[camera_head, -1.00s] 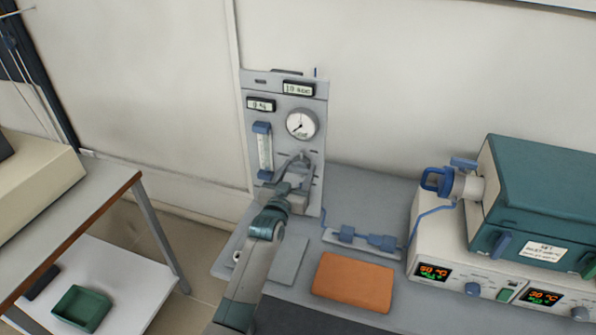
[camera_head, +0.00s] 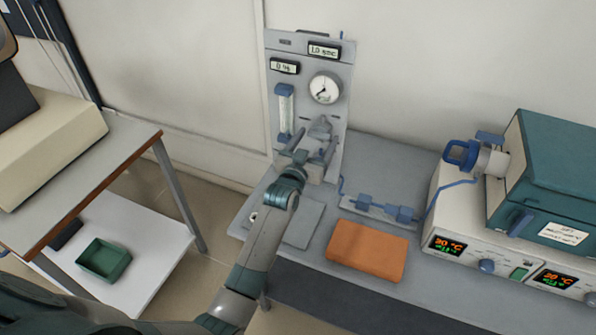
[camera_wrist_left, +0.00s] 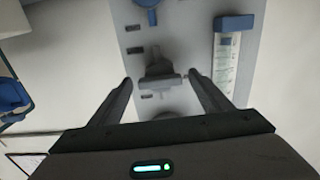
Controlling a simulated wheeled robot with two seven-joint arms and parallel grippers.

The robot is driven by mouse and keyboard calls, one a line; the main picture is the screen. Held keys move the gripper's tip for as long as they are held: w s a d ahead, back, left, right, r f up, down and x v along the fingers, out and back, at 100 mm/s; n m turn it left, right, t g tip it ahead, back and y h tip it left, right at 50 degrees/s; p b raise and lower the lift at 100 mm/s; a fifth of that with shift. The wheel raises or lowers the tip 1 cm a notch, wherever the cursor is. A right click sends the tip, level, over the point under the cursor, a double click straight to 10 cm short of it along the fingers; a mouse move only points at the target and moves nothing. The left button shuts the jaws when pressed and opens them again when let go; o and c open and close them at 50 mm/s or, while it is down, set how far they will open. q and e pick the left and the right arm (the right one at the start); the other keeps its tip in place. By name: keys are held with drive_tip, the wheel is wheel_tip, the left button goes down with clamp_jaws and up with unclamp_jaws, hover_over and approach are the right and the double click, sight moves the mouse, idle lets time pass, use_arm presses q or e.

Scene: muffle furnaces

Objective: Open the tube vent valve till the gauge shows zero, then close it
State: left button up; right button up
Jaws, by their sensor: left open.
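The grey valve handle (camera_head: 320,128) is on the upright grey panel (camera_head: 342,70), below the round white gauge (camera_head: 325,88). The gauge has a dark needle; its exact reading is too small to tell. My left gripper (camera_head: 312,157) is open just below and in front of the valve. In the left wrist view, its two fingers (camera_wrist_left: 160,78) stand apart on either side of the grey valve handle (camera_wrist_left: 158,66), with visible gaps. I cannot tell how far the valve is turned. My right gripper is not in view.
A flowmeter with blue ends (camera_head: 285,112) is close left of the valve; it also shows in the left wrist view (camera_wrist_left: 228,62). An orange pad (camera_head: 368,250) lies on the bench. Furnaces (camera_head: 550,180) stand right. A side table (camera_head: 130,155) is left.

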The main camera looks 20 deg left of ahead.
use_arm(q)
drive_tip(key=s+b, duration=0.3)
drive_tip(key=s, duration=1.2)
drive_tip(key=shift+s+a+b, duration=0.25)
drive_tip(key=shift+s+b, duration=0.05)
drive_tip(key=shift+b, duration=0.1)
